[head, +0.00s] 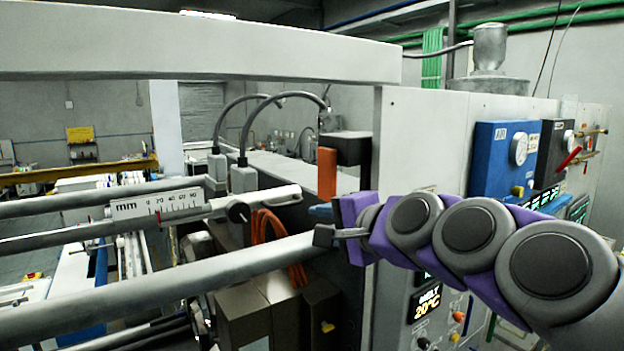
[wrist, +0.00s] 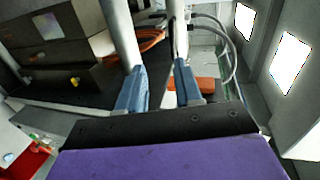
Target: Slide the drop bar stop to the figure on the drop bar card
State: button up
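A white scale plate (head: 158,206) marked mm, with figures from 0 to 80, sits along a grey bar (head: 70,238) at the left of the head view. I cannot make out a drop bar card.
A thick grey bar (head: 150,296) runs in front, below the scale. An orange block (head: 327,173) stands just above my gripper. Orange cables (head: 278,240) hang behind the bars. A white beam (head: 190,45) crosses overhead. A panel with gauges (head: 505,150) is at right.

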jog(key=w+r, duration=0.1)
jog(key=r, duration=0.1)
jog(key=p, duration=0.1)
send_near(286, 206)
jog(key=w, duration=0.2)
jog(key=shift+m+t, duration=0.3)
jog(key=shift+t, duration=0.1)
jog(key=x, duration=0.2)
jog(key=a+x, duration=0.1)
jog(key=x, duration=0.2)
jog(key=s+p+x, duration=0.1)
jog(key=x, duration=0.1)
jog(key=shift+w+a+f, duration=0.25)
jog(key=shift+a+f, duration=0.15)
jog(key=shift+f, duration=0.05)
jog(key=shift+w+a+f, duration=0.2)
jog(key=shift+w+a, duration=0.05)
jog(key=shift+w, duration=0.3)
jog(key=shift+w+d, duration=0.2)
jog(key=shift+d, duration=0.05)
jog(key=shift+a, duration=0.25)
jog(key=c, duration=0.5)
grip_shut()
